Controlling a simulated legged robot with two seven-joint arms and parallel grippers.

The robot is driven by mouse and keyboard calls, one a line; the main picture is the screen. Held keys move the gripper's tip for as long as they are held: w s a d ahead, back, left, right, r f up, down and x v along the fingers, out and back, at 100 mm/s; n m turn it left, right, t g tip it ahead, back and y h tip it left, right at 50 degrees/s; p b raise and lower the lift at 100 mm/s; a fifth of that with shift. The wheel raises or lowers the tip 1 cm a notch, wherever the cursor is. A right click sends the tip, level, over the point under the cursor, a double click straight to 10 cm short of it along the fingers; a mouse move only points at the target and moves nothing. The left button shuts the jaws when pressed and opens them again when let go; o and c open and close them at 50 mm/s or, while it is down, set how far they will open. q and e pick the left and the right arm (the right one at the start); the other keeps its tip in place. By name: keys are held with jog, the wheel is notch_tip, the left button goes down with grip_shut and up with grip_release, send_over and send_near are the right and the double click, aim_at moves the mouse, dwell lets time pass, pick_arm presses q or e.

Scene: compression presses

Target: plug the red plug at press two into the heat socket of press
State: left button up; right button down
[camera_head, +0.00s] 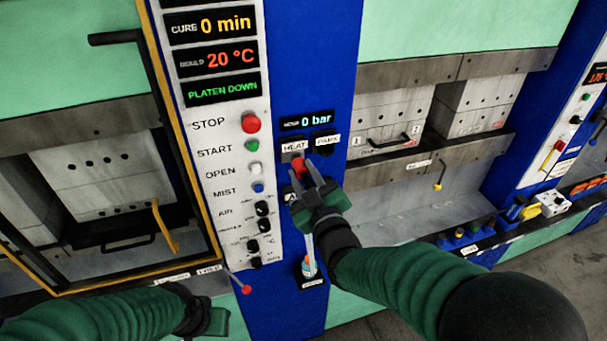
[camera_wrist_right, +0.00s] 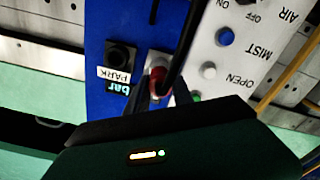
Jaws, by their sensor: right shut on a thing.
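The red plug (camera_head: 299,166) is between the fingers of my right gripper (camera_head: 306,171), which is shut on it. The plug is just below the HEAT label (camera_head: 293,147) on the blue press column. In the right wrist view the red plug (camera_wrist_right: 158,80) has a black cable and sits against a light plate between the fingertips (camera_wrist_right: 161,93). The heat socket itself is hidden behind the plug, so I cannot tell how deep it sits. The empty black PARK socket (camera_wrist_right: 121,55) is beside it. My left gripper (camera_head: 208,322) is low at the left; its jaws are unclear.
A white button panel (camera_head: 225,170) with STOP, START, OPEN and MIST stands left of the plug. A red-knobbed lever (camera_head: 246,289) and a spray bottle (camera_head: 309,266) are below. An open press bay (camera_head: 400,190) lies to the right.

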jog(key=shift+x, duration=1.05)
jog(key=shift+r, duration=0.1)
jog(key=c, duration=1.5)
grip_release()
jog(key=shift+w, duration=0.1)
jog(key=o, duration=0.5)
jog(key=shift+w, duration=0.1)
jog(key=shift+c, duration=0.2)
jog(key=shift+b, duration=0.3)
